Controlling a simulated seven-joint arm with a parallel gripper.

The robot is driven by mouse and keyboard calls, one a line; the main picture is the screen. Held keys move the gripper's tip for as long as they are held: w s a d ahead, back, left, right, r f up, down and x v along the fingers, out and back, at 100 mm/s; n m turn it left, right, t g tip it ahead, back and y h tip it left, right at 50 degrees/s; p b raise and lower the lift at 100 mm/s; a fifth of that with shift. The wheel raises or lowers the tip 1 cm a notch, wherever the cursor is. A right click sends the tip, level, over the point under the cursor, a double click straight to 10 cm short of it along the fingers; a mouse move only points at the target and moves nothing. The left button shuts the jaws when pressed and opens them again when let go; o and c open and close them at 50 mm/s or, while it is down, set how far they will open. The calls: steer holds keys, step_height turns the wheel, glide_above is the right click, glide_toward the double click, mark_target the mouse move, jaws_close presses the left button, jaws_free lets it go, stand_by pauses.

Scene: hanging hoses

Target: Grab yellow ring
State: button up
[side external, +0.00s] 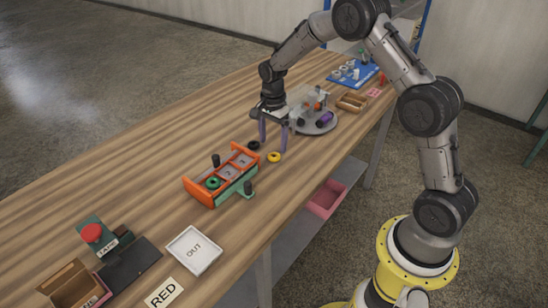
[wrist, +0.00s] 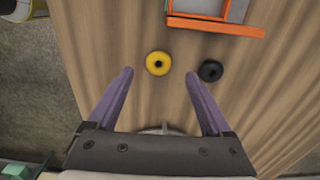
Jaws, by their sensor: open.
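The yellow ring (side external: 274,157) lies flat on the wooden table, just right of the orange-framed tray in the side view. In the wrist view the yellow ring (wrist: 158,63) is ahead of my fingertips, roughly midway between them and a little left. My gripper (side external: 274,147) has its two purple fingers pointing down above the table near the ring. In the wrist view my gripper (wrist: 159,73) is open and empty, with a wide gap between the fingers. I cannot tell the exact height of the fingertips above the table.
A black ring (wrist: 210,71) lies close to the right of the yellow one in the wrist view. The orange-framed tray (side external: 196,190) holds a green ring (side external: 213,183). A round grey plate (side external: 330,125) with several items stands behind the gripper. A white OUT tray (side external: 178,262) is nearer the front.

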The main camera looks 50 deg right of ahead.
mark_target(274, 157)
steer(key=shift+s+d+f, duration=0.1)
steer(key=shift+d+f, duration=0.05)
steer(key=shift+f, duration=2.2)
jaws_close()
